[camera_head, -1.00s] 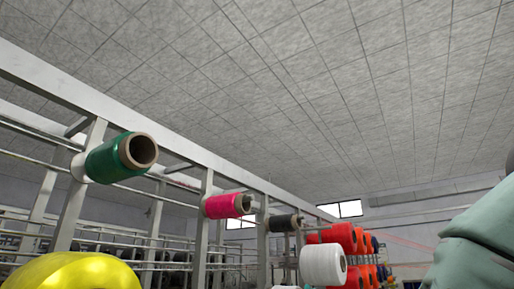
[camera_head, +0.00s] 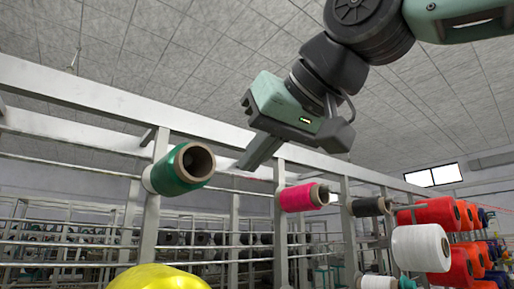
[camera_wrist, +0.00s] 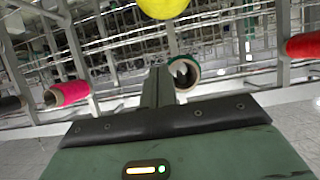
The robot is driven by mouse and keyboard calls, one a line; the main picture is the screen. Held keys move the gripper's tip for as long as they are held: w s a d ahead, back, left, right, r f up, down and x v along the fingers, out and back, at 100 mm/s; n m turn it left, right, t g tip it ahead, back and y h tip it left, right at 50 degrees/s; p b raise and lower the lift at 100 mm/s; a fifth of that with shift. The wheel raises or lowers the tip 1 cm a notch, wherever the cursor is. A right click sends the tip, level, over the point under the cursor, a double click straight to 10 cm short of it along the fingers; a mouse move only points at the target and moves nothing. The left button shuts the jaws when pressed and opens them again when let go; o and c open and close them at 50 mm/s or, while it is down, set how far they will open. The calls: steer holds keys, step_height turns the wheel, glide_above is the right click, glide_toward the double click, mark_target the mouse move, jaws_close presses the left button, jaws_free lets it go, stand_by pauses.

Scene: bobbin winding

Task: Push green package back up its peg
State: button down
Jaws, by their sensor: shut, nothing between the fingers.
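The green package (camera_head: 178,170) is a spool with a brown hollow core, on a peg of the grey frame at left in the head view. Its open core end faces toward the camera and right. In the wrist view the green package (camera_wrist: 184,72) shows just right of the fingers, core end visible. My gripper (camera_head: 246,164) is shut and empty. Its fingers point down and left in the head view, to the right of the green package and apart from it. The peg itself is hidden by the package.
A pink package (camera_head: 302,197) and a dark package (camera_head: 369,206) sit on pegs further right. White (camera_head: 420,247) and red-orange (camera_head: 430,214) packages crowd the right. A yellow package (camera_head: 160,278) is in the lower foreground. The frame's rail (camera_head: 90,95) runs above the pegs.

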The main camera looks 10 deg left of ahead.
steer(key=w+a+r+p, duration=0.2)
steer(key=w+a+p, duration=0.2)
steer(key=a+p, duration=0.1)
steer(key=shift+w+a, duration=0.4)
steer(key=shift+a, duration=0.1)
stand_by(2.2)
